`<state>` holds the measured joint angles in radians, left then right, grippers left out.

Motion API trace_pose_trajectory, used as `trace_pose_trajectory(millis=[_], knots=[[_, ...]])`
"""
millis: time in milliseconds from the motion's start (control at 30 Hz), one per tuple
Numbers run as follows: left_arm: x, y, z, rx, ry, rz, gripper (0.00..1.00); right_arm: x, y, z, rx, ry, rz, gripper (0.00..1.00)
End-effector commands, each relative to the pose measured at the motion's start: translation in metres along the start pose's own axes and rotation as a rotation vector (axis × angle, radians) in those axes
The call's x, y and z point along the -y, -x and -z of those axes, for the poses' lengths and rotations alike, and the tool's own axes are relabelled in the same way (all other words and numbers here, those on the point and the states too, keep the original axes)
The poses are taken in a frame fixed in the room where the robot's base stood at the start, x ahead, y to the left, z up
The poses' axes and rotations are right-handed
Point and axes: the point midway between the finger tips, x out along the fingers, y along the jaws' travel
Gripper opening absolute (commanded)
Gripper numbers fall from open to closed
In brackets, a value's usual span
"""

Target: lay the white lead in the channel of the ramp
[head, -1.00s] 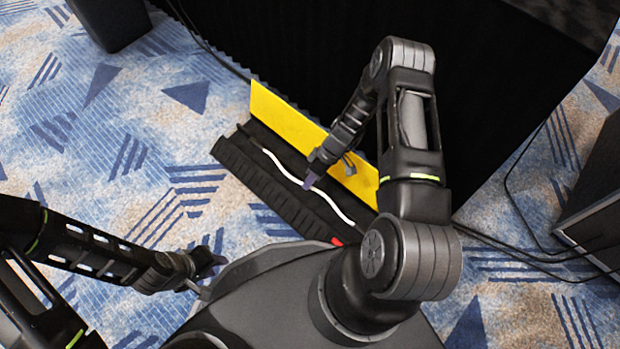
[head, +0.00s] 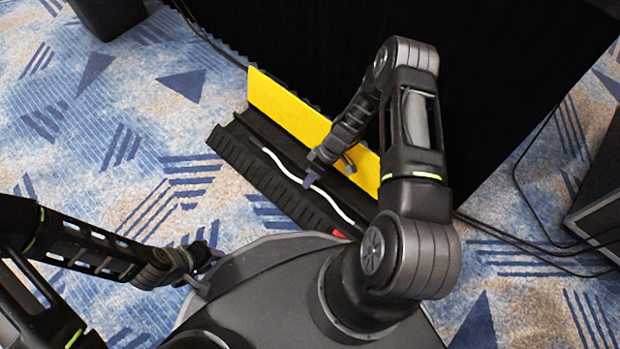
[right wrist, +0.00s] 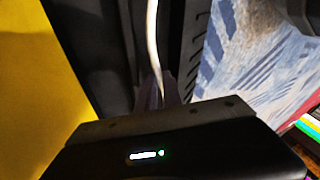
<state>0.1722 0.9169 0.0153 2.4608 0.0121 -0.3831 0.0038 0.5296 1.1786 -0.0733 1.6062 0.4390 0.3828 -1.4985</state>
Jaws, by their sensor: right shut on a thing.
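The white lead (head: 285,169) lies along the open black cable ramp (head: 262,176) in the head view, running from its upper left to its lower right with slight bends. The ramp's yellow lid (head: 285,112) stands open along its far side. My right gripper (head: 310,181) is at the middle of the lead, low over the ramp, shut on it. In the right wrist view the lead (right wrist: 153,45) runs up from between the fingers (right wrist: 158,92). I cannot tell whether the held part touches the channel floor. My left gripper (head: 207,270) is away from the ramp, at lower left; its jaws are unclear.
A black draped front (head: 480,90) rises just behind the ramp. Black cables (head: 535,238) run on the patterned carpet at right, near a dark box (head: 598,205). A red piece (head: 339,234) shows at the ramp's near end.

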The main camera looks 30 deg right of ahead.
Motion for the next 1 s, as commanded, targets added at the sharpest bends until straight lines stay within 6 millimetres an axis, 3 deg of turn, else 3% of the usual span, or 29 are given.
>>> trace_pose_trajectory(millis=[133,167,467,767,1000], knots=[[0.0,0.0,0.0,0.0,0.0,0.0,0.33,0.0,0.0,0.0,0.0,0.0,0.0,0.0],[0.0,0.0,0.0,0.0,0.0,0.0,0.33,0.0,0.0,0.0,0.0,0.0,0.0,0.12],[0.0,0.0,0.0,0.0,0.0,0.0,0.33,0.0,0.0,0.0,0.0,0.0,0.0,0.36],[0.0,0.002,0.0,0.0,0.0,0.0,0.33,-0.001,0.003,0.0,0.0,0.0,-0.002,0.36],[-0.005,0.014,-0.001,0.002,-0.001,0.002,0.33,0.0,0.034,0.001,-0.001,-0.001,-0.004,0.36]])
